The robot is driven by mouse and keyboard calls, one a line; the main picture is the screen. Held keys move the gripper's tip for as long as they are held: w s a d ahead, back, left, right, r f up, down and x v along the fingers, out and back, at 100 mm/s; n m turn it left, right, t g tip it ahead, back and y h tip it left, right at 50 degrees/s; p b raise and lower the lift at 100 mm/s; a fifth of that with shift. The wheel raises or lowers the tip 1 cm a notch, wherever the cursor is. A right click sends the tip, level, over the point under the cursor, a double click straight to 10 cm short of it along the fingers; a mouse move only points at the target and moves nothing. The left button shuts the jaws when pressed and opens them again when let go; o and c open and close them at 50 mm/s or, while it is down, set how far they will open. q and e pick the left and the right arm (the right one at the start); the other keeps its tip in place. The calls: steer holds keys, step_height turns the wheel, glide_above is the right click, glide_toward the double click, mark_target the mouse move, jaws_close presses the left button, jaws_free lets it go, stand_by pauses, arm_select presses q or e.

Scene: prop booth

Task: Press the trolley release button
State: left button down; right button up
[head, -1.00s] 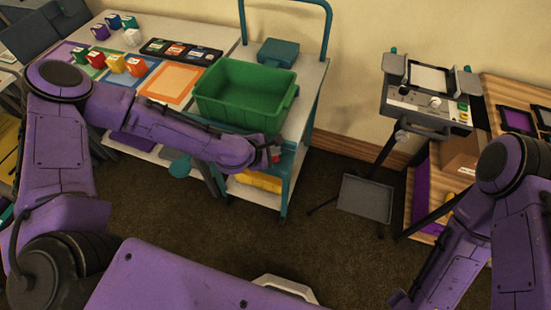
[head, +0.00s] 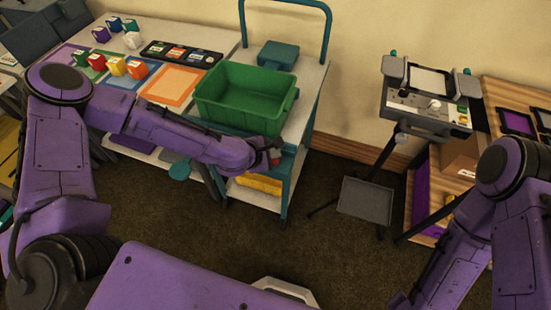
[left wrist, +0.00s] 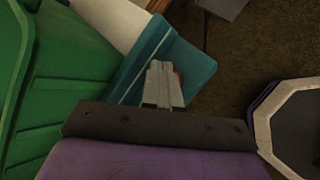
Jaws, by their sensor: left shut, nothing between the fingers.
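The trolley (head: 310,97) is a cart with a pale top and teal frame, with a green bin on it. My left gripper (head: 273,157) is at its near front corner, below the bin. In the left wrist view the left fingers (left wrist: 163,83) are shut and empty, over a teal part of the trolley (left wrist: 190,62). A small red patch, likely the release button (left wrist: 180,77), shows just beside the fingertips, mostly hidden by them. I cannot tell whether they touch it. My right arm is at the right; its gripper is out of view.
The green bin (head: 205,112) stands close to my left wrist, and a teal box (head: 278,55) is behind it. A table with several coloured mugs (head: 117,67) is at the left. A stand with a control box (head: 428,110) is at the right. Carpet between is clear.

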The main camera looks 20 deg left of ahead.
stand_by(0.8)
arm_select(q)
steer(key=shift+f+b, duration=0.45)
steer(key=shift+f+b, duration=0.5)
steer(key=shift+b, duration=0.05)
stand_by(0.4)
steer(key=shift+r, duration=0.15)
steer(key=shift+r+p, duration=0.75)
steer(key=shift+p, duration=0.05)
step_height(320, 180, up, 5)
steer(key=p, duration=0.4)
steer(key=shift+r, duration=0.1)
